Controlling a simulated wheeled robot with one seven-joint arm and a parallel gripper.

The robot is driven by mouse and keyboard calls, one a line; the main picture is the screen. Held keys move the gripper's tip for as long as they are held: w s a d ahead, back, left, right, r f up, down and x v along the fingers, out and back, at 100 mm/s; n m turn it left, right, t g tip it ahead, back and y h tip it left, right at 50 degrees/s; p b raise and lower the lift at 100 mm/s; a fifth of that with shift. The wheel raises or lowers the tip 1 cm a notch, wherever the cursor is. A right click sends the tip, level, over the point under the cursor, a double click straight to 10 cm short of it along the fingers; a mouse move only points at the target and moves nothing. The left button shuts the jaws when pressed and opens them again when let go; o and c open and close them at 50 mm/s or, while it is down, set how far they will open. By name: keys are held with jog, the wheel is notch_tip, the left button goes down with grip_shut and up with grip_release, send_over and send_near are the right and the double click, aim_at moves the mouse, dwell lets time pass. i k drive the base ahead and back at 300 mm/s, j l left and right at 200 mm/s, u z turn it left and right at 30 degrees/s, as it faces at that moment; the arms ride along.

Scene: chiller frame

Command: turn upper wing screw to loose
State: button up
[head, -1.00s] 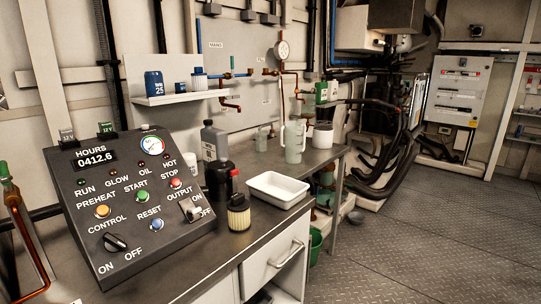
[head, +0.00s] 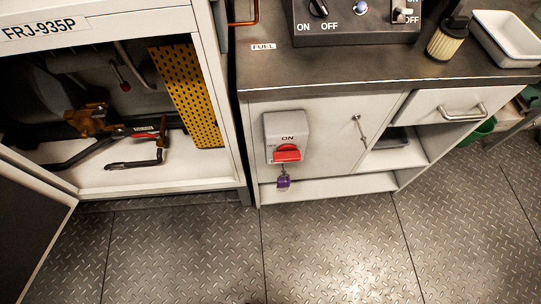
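I cannot make out a wing screw for certain in the head view. An open cabinet (head: 95,22) labelled FRJ-935P stands at the left. Inside it are brass-orange fittings (head: 90,120), black hose pieces (head: 135,163), a red-marked part (head: 145,135) and a yellow perforated panel (head: 187,95). The upper part of the cabinet's inside is cut off or dark. My gripper is not in view.
The cabinet door (head: 30,240) swings open at lower left. Right of the cabinet, a workbench (head: 350,70) carries a control panel, a filter (head: 446,40) and a white tray (head: 505,45). A grey switch box (head: 287,128) has a red handle and purple padlock. The plate floor (head: 320,250) is clear.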

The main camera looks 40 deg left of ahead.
aim_at(100, 112)
jog(key=u, duration=2.25)
